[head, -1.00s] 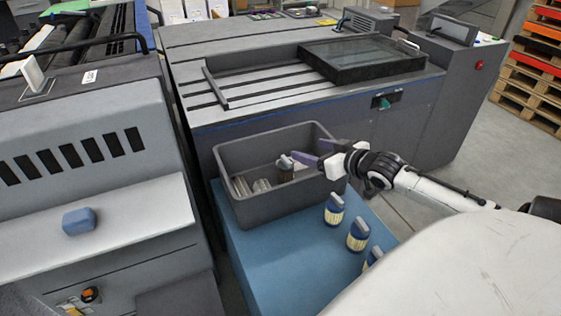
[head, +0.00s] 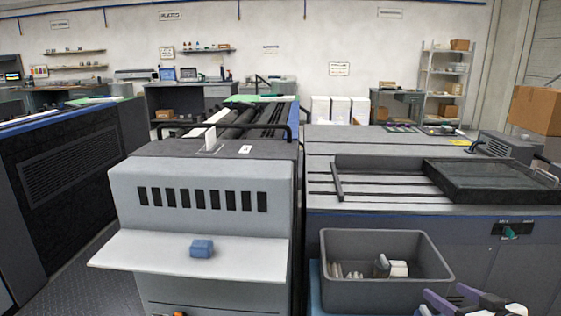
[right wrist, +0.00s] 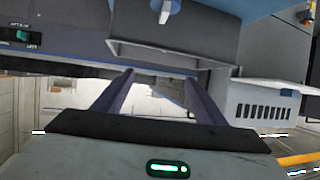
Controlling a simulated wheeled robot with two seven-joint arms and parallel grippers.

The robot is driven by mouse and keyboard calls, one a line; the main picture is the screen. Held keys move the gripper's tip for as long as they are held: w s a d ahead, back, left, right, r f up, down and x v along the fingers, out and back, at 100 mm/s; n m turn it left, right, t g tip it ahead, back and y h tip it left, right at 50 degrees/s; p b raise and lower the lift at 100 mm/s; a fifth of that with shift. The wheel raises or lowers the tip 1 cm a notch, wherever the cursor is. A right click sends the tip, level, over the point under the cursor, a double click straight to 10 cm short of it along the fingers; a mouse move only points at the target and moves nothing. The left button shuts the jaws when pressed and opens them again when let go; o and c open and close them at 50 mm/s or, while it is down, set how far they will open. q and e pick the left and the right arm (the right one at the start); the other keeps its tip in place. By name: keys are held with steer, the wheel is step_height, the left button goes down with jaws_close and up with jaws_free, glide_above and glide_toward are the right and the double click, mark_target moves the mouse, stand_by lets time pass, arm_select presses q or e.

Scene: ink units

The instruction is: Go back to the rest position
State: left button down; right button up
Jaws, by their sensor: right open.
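My right gripper (head: 458,297) is at the lower right of the head view, in front of the right side of the grey bin (head: 385,296). Its two purple fingers are apart, with nothing between them. In the right wrist view the gripper (right wrist: 160,84) also shows open and empty. The bin holds several small pale pieces and a grey-and-white ink unit (head: 392,267). My left gripper is not in view.
A blue block (head: 201,249) sits on the pale ledge (head: 150,254) of the left machine. A grey machine with a dark framed tray (head: 490,182) stands behind the bin. Only a sliver of the blue table (head: 314,285) shows in the head view.

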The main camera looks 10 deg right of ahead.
steer(key=s+a+f+n+g+y, duration=0.1)
steer(key=s+a+f+g, duration=0.1)
steer(key=s+a+f, duration=0.4)
steer(key=s+a+f+n+g, duration=0.1)
steer(key=s+a+f+g, duration=0.2)
steer(key=a+f, duration=0.35)
steer(key=s+a+r+n+g, duration=0.1)
steer(key=s+a+g, duration=0.1)
steer(key=s+a, duration=0.65)
steer(key=s+a+r+g, duration=0.2)
steer(key=s+a+g, duration=0.1)
steer(key=s+a, duration=0.5)
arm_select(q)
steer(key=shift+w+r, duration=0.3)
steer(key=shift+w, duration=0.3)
arm_select(e)
steer(key=w+a+f+t+y, duration=0.1)
steer(key=w+a+f+t, duration=0.1)
steer(key=f, duration=0.4)
steer(key=w+a+f+t+y, duration=0.1)
steer(key=w+a+f+t, duration=0.2)
steer(key=f, duration=0.3)
steer(key=shift+a+y, duration=0.4)
steer(key=shift+a, duration=0.2)
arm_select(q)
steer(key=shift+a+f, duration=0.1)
